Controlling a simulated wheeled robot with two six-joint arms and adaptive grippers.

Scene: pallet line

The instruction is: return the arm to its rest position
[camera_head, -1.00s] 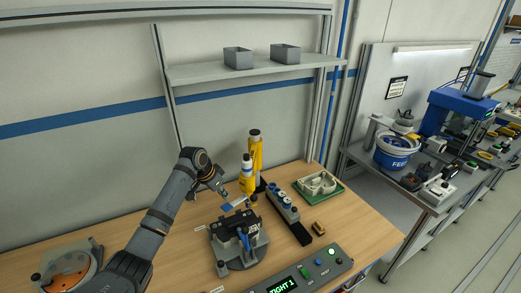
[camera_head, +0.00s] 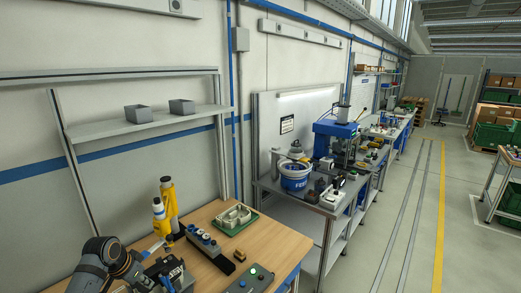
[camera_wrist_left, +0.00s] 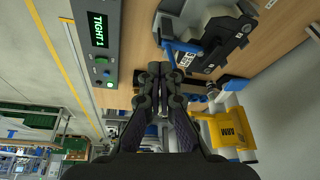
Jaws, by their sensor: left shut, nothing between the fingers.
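My left arm comes in at the lower left of the head view, bent over the wooden bench (camera_head: 215,270). Its gripper (camera_head: 143,279) is small and partly cut off there, beside a dark clamp fixture (camera_head: 172,274). In the left wrist view my left gripper (camera_wrist_left: 160,70) shows plainly, with its dark fingers together and nothing between them. The fixture (camera_wrist_left: 222,45) with a blue handle lies beyond the fingertips to the upper right, apart from them as far as I can tell. My right gripper is not in view.
Yellow bottles (camera_head: 168,195) stand behind the fixture. A row of blue-topped parts (camera_head: 203,241), a green tray (camera_head: 238,220) and a control box (camera_head: 252,280) sit to the right. The control box (camera_wrist_left: 98,40) reads TIGHT 1. An aisle (camera_head: 400,240) lies open at right.

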